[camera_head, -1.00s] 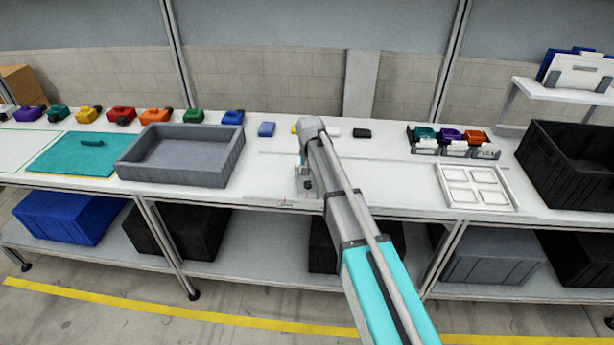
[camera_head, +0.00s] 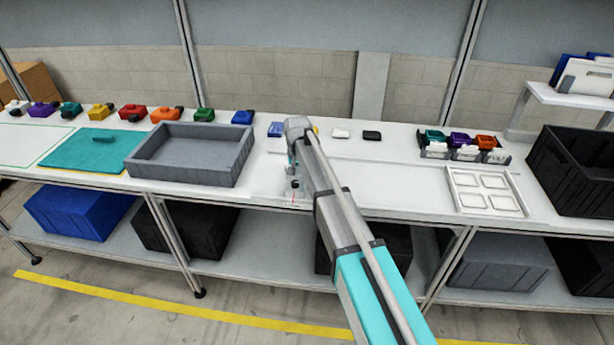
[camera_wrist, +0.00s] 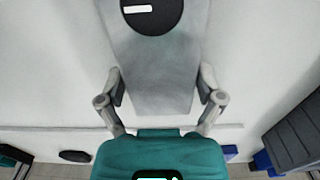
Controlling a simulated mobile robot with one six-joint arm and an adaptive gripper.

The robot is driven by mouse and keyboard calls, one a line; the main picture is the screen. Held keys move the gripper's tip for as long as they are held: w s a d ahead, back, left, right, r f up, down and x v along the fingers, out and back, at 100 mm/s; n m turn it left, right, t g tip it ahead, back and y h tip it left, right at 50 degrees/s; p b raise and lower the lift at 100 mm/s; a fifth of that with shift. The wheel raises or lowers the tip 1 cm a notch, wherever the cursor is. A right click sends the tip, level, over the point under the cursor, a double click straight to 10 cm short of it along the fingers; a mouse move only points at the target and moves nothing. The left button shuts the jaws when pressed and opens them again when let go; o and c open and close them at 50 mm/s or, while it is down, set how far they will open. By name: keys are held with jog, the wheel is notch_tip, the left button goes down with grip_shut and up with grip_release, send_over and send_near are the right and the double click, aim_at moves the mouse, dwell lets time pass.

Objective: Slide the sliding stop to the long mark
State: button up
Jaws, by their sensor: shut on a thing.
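My gripper (camera_wrist: 160,92) is shut on a grey block, which I take to be the sliding stop (camera_wrist: 155,55). In the wrist view the block lies between the two fingers and carries a black round knob with a white bar. In the head view, my gripper (camera_head: 293,178) is low over the white bench, and my arm hides most of the stop. Small red marking (camera_head: 293,197) shows near the bench's front edge, just below the gripper in the picture. I cannot tell which mark is the long one.
A grey tray (camera_head: 180,178) stands left of the gripper, with a teal mat (camera_head: 70,160) beyond it. A blue block (camera_head: 276,129), a white block (camera_head: 341,133) and a black block (camera_head: 372,135) lie behind. A white frame (camera_head: 455,190) is at right. Bench between is clear.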

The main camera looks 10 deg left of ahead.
jog(key=shift+a, duration=0.15)
jog(key=o, duration=1.1)
jog(key=shift+c, duration=0.2)
jog(key=shift+s, duration=0.15)
